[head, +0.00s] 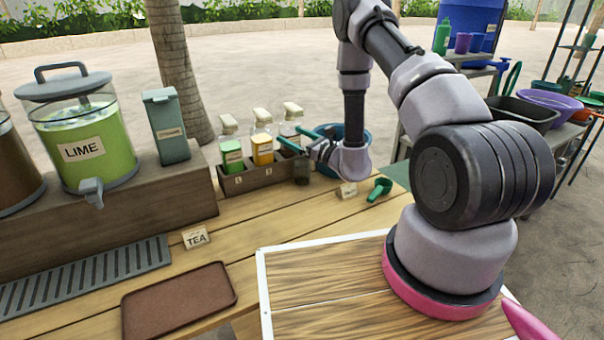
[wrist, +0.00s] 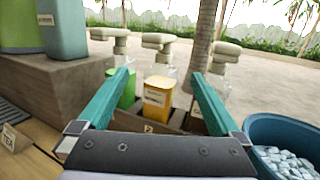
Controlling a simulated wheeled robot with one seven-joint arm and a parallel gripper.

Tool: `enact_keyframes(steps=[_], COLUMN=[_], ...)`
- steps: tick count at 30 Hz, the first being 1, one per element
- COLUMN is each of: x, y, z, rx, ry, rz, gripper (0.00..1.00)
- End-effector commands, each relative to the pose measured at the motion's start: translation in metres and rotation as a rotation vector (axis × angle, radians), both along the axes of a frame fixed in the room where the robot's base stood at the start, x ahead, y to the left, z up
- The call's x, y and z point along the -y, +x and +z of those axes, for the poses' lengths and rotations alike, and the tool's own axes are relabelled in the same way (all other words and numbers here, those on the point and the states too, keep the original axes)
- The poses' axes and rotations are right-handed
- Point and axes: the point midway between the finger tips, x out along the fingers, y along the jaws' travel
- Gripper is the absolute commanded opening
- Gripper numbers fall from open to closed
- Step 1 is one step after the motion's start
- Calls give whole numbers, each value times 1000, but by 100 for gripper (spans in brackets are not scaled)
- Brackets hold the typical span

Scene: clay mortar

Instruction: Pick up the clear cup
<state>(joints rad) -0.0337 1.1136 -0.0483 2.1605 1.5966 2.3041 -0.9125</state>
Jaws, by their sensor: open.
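My gripper (head: 287,133) is open, its two teal fingers reaching left toward the pump bottles in the head view. In the wrist view my gripper (wrist: 160,73) has nothing held between its fingers; the yellow pump bottle (wrist: 157,97) shows beyond them. I cannot pick out a clear cup with certainty. A small dark, see-through-looking object (head: 303,172) stands at the right end of the bottle caddy, below my gripper, and is too small to identify. In the wrist view no clear cup can be made out.
A blue ice tub (wrist: 262,128) is at right. The lime dispenser (head: 84,140), grey canister (head: 166,125) and brown tray (head: 180,300) are left.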

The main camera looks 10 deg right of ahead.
Motion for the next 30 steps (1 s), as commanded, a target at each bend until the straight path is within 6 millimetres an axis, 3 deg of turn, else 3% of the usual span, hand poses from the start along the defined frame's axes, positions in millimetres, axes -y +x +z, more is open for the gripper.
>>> enact_keyframes(steps=[1,3,6,10,14,22,30], x=[11,29,50,70,76,64,57], y=[-1,-2,-7,-15,-15,22,45], z=[-28,-59,-95,-125,-135,-135,-136], rx=[-31,-57,-88,-110,-115,-114,-116], ry=[0,-5,-19,-37,-47,-47,-47], rz=[-62,-152,-258,-348,-383,-384,-384], gripper=[100,100,100,100,100,100,100])
